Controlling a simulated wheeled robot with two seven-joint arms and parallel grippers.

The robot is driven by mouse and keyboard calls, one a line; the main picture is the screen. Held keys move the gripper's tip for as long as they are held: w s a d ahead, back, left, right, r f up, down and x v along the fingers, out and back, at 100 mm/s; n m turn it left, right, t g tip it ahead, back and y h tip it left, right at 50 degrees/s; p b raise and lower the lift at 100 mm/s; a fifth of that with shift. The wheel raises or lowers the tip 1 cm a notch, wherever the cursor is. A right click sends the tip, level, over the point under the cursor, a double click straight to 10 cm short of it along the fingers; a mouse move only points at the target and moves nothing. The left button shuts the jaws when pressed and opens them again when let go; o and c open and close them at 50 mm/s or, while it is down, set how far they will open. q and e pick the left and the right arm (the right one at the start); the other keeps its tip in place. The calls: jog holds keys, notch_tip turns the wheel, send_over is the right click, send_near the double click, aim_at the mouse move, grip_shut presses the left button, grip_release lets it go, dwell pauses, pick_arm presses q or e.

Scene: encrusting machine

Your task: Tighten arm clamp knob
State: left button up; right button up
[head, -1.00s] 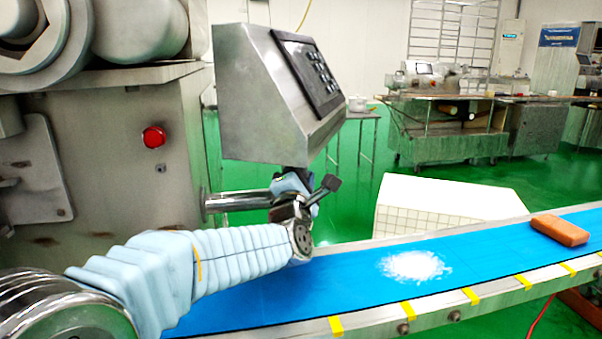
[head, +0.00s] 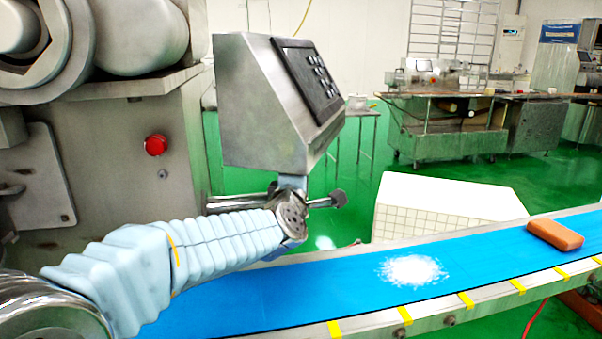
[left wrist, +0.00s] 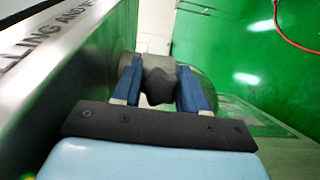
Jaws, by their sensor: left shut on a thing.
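My left gripper (left wrist: 160,74) is shut on a dark lobed knob (left wrist: 159,87), with one blue finger on each side. The knob sits in front of a metal cylinder (left wrist: 148,66). In the head view my left arm reaches in from the left, below the control panel (head: 268,100). My wrist hides most of the clamp area and the fingers' contact there. A horizontal steel bar (head: 232,203) shows behind my wrist. A short rod with a dark end (head: 338,198) sticks out to the right of it. My right gripper is not in view.
A blue conveyor belt (head: 330,285) runs below my arm, with white powder (head: 413,269) and an orange-brown block (head: 555,235) on it. The machine body with a red button (head: 155,145) stands at the left. A white gridded box (head: 440,205) is behind the belt.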

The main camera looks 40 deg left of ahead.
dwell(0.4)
pick_arm(q)
jog(key=o, duration=1)
jog(key=v, duration=1.3)
jog(key=shift+s+d, duration=0.2)
jog(key=shift+s, duration=0.15)
